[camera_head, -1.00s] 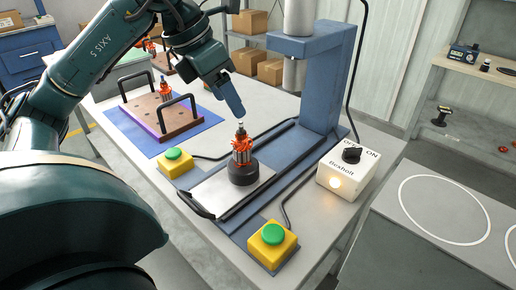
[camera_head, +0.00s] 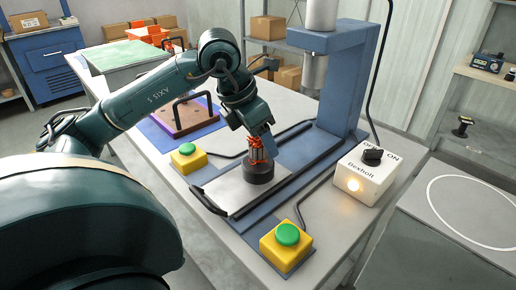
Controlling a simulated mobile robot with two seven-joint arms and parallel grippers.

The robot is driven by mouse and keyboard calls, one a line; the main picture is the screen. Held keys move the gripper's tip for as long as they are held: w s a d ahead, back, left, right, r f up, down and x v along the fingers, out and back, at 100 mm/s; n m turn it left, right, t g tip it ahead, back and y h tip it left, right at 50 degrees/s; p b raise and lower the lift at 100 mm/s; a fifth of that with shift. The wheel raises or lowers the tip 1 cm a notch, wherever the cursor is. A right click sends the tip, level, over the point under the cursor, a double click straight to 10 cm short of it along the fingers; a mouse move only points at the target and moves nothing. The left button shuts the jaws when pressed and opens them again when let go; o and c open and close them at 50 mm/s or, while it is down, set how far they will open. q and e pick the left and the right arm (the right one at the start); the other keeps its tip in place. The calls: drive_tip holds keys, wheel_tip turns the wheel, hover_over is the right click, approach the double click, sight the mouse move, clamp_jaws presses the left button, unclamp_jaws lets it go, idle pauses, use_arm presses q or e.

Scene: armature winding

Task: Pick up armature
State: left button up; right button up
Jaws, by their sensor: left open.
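The armature (camera_head: 257,154), with orange-red windings, stands upright in a round black holder (camera_head: 258,173) on the metal plate (camera_head: 226,191) of the blue press. My left gripper (camera_head: 262,141) is lowered over the armature's top from above. My right gripper is not in view.
The blue press column (camera_head: 346,85) stands behind the holder. Yellow boxes with green buttons sit left (camera_head: 188,158) and in front (camera_head: 286,247). A white switch box (camera_head: 365,176) is on the right. A wooden tray (camera_head: 201,117) with black handles lies partly behind my arm.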

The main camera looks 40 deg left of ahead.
use_arm(q)
drive_tip(key=shift+f, duration=0.1)
drive_tip(key=c, duration=1.1)
drive_tip(key=shift+c, duration=0.3)
